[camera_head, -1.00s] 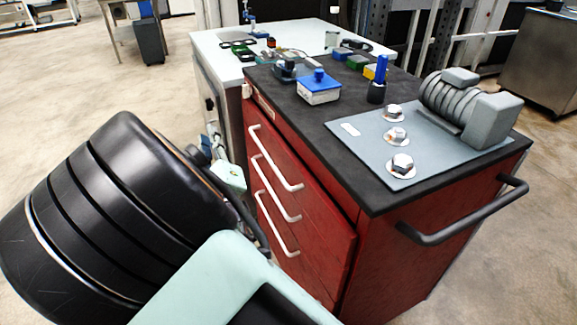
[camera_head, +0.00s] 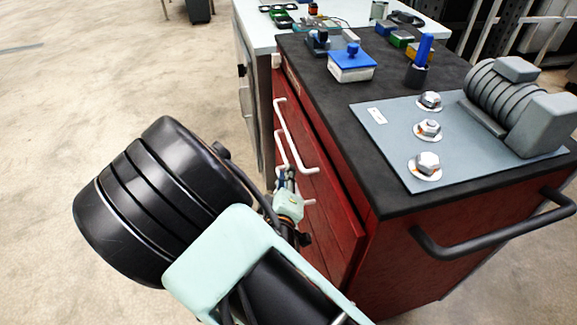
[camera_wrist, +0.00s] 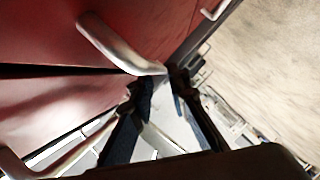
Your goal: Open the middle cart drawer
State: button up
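The red cart (camera_head: 395,250) has drawers with pale bar handles on its left face. The top handle (camera_head: 297,140) is in clear view. The middle handle (camera_head: 280,147) is partly covered by my gripper (camera_head: 289,180); the lowest handle is hidden in the head view. The drawers look closed. In the wrist view, my gripper's two dark fingers (camera_wrist: 162,82) are apart with a gap between them. The end of a metal handle (camera_wrist: 120,45), apparently the middle one, lies at the fingertips. I cannot tell whether they touch it.
The black cart top (camera_head: 350,120) carries a grey plate with bolts (camera_head: 395,150), a grey ribbed part (camera_head: 515,100) and a blue-lidded box (camera_head: 351,65). A black side rail (camera_head: 490,232) sticks out at the right. The floor (camera_head: 80,95) at the left is clear.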

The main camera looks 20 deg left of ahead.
jog(key=x, duration=0.5)
jog(key=shift+b, duration=0.35)
grip_shut()
